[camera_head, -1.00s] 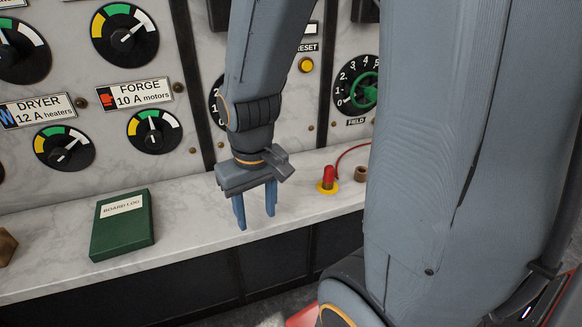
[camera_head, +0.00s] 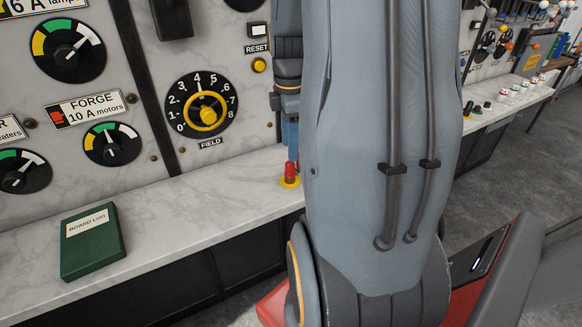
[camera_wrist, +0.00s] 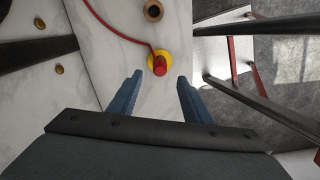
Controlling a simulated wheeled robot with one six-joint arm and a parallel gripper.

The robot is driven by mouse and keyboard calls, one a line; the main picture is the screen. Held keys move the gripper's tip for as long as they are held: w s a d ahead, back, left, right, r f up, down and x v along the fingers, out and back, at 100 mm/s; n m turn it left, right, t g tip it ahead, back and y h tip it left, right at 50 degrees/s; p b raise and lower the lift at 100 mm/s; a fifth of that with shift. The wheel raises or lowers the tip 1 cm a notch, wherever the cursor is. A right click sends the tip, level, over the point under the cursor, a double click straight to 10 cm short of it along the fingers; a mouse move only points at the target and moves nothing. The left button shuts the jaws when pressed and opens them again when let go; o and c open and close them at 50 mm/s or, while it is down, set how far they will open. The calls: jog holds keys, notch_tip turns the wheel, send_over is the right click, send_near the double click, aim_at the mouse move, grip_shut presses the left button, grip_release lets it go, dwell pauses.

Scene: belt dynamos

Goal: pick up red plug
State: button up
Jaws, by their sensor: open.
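The red plug (camera_head: 291,171) stands upright on a yellow round base on the marble ledge (camera_head: 150,215), just left of my arm in the head view. In the wrist view the red plug (camera_wrist: 160,66) has a red cord running from it to the upper left. My gripper (camera_wrist: 158,80) is open, with one blue finger on each side of the plug's line and the plug showing between and just beyond the fingertips. In the head view my arm hides most of the gripper; a blue part shows right above the plug. I cannot tell the exact height gap.
A green board log book (camera_head: 91,242) lies on the ledge at left. A brown ring-shaped socket (camera_wrist: 153,11) is beyond the plug. The upright panel with the field dial (camera_head: 201,104) rises behind the ledge. A red-legged stool-like thing (camera_wrist: 222,58) stands right of the ledge.

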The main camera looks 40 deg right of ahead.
aim_at(290, 164)
jog(key=shift+f+p, duration=1.05)
jog(key=shift+f, duration=2.6)
jog(key=shift+c, duration=0.3)
grip_shut()
